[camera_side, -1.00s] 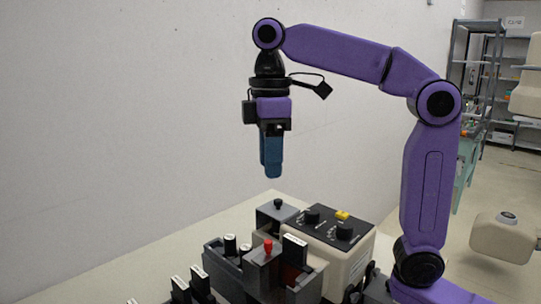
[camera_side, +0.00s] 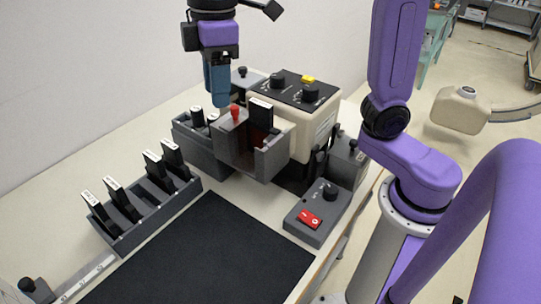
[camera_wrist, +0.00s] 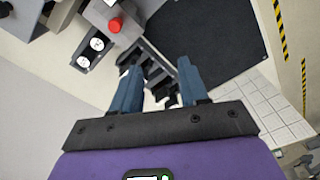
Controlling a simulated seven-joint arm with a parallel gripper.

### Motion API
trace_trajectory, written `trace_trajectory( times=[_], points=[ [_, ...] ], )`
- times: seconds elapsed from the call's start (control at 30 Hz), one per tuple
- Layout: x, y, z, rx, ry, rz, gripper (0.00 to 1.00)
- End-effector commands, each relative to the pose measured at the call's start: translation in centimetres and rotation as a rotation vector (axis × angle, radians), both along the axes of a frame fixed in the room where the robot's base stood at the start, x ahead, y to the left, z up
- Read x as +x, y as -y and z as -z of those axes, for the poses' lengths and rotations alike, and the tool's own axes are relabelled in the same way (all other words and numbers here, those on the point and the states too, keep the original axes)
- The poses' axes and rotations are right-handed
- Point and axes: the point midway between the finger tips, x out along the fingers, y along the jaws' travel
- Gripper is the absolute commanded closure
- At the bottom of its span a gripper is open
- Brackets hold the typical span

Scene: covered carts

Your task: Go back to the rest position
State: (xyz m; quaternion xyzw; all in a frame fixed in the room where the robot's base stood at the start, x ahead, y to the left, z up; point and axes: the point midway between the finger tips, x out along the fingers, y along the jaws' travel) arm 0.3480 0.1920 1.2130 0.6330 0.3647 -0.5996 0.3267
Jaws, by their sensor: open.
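My gripper (camera_side: 219,100) hangs pointing down above the back of the table, over the grey holders. Its blue fingers are apart with nothing between them in the wrist view (camera_wrist: 161,85). In the side view the fingertips appear just left of a red knob (camera_side: 235,112). The gap in height between them is hard to judge. No marker of a rest position shows.
A beige box (camera_side: 318,130) with black dials stands behind a grey open holder (camera_side: 272,162). A rack (camera_side: 150,226) of several black items stands at the left. A black mat (camera_side: 205,258) lies bare in front. A control box (camera_side: 305,222) has a red switch.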

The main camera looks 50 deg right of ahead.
Motion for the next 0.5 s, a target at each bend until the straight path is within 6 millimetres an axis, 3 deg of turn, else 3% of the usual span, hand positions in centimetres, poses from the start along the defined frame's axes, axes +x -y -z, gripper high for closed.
trace_trajectory(
  times=[0.3,0.5],
  points=[
    [-5.8,-2.9,8.6,0.057,-0.002,-0.051,0.56],
    [-10.5,-2.4,13.4,0.088,-0.003,-0.072,0.56]
  ],
)
